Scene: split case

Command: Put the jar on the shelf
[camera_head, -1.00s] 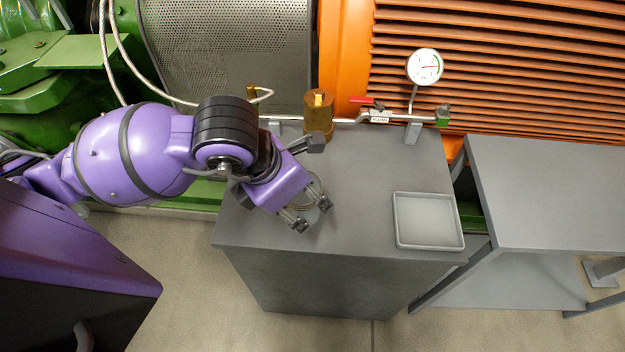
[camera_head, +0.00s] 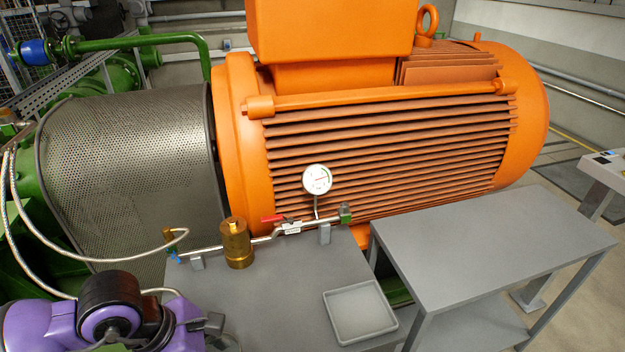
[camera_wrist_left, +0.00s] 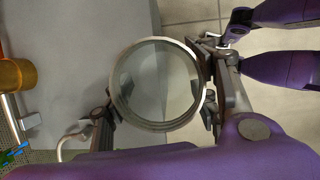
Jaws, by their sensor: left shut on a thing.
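A round glass jar (camera_wrist_left: 150,82) with a pale metal rim sits between the dark fingers of my left gripper (camera_wrist_left: 158,98) in the left wrist view. The fingers are shut on it from opposite sides. In the head view my left gripper (camera_head: 212,328) is at the bottom left, by the cabinet's front left part, and only a sliver of the jar (camera_head: 228,342) shows there. I cannot tell whether the jar touches the cabinet top. A grey table with a lower shelf (camera_head: 480,328) stands at the right; its top (camera_head: 490,240) is bare.
The grey cabinet top (camera_head: 270,300) holds a shallow grey tray (camera_head: 358,312) at its right. A brass cylinder (camera_head: 237,243), a pipe with a red lever (camera_head: 272,218) and a gauge (camera_head: 317,179) line its back edge. An orange motor (camera_head: 390,150) stands behind.

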